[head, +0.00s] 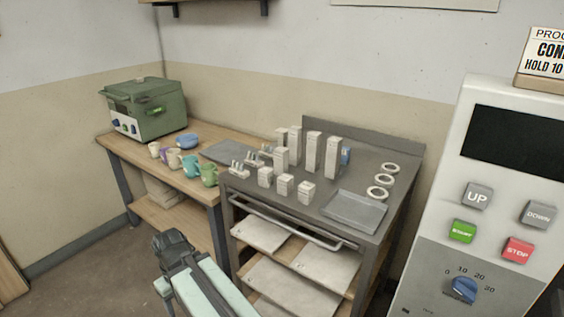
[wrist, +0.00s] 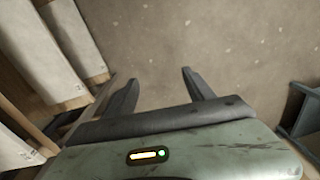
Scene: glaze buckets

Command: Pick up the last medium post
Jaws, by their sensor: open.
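Pale posts of several heights stand upright on the grey metal table (head: 345,180). One mid-height post (head: 281,158) stands at the left of the group, in front of taller posts (head: 313,150). Short posts (head: 285,185) stand in a row nearer the front edge. The head view does not show for sure which post is the last medium one. My gripper is low in front of the tables in the head view. In the wrist view my gripper (wrist: 160,80) is open and empty, with bare floor between its fingers. No standing post shows in the wrist view.
White slabs (head: 322,267) lie on the shelves under the metal table; slabs (wrist: 62,45) also show left of my fingers. A flat tray (head: 354,210), white rings (head: 381,193) and small stilts (head: 240,169) share the tabletop. Cups (head: 190,166) stand on the wooden table.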

